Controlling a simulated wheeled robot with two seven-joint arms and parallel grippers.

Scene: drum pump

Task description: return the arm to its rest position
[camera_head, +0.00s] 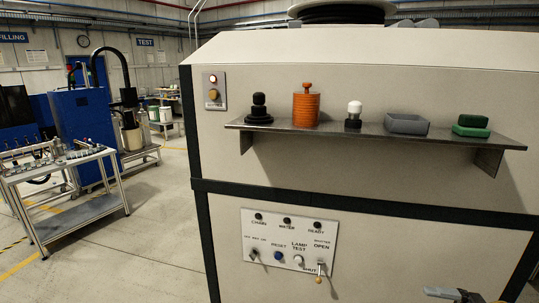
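Part of what looks like my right gripper (462,295) shows at the bottom edge, right of the middle. It is dark with a grey tip pointing left, and most of it is cut off by the frame. I cannot tell whether it is open or shut. It is apart in the picture from the control panel (290,274) to its left. My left gripper is not in view.
A large beige cabinet (370,90) fills the right side. Its metal shelf (280,129) carries a black knob (259,110), an orange ribbed piece (306,107), a white-topped piece (354,115), a grey tray (407,124) and a green box (472,126). The panel has lamps, buttons and a shutter lever (319,270). Open floor lies left.

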